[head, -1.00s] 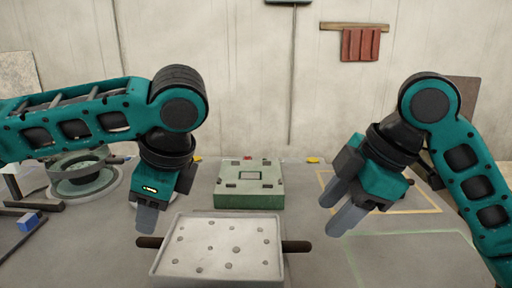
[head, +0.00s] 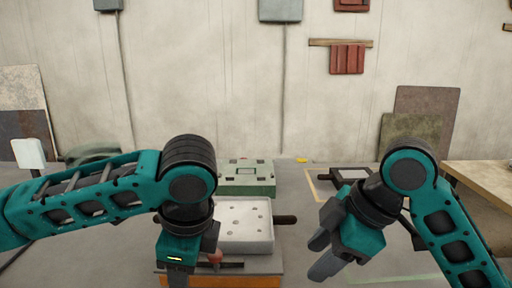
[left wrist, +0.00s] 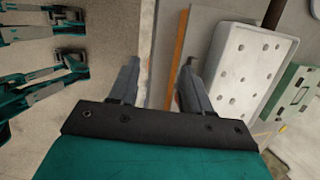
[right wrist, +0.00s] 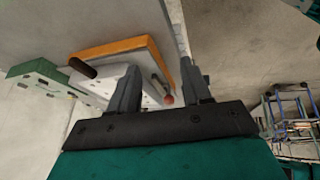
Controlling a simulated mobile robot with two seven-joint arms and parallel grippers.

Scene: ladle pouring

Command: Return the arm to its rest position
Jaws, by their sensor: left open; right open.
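My right gripper (head: 325,250) is open and empty, low in front of my body, to the right of the white tray. Its two grey fingers also stand apart in the right wrist view (right wrist: 160,88). My left gripper (left wrist: 156,80) is open, with nothing between its fingers in the left wrist view. In the head view its fingers are mostly cut off by the bottom edge. The white tray with round bumps (head: 243,228) lies between the two arms and is partly hidden by my left wrist. Neither gripper touches it in view.
An orange-edged stand (head: 230,280) is below the tray, with a dark rod and reddish knob (head: 216,257) at its front. A green block (head: 247,178) stands behind the tray. A wooden table (head: 485,180) is at the right. Floor between the stand and right arm looks clear.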

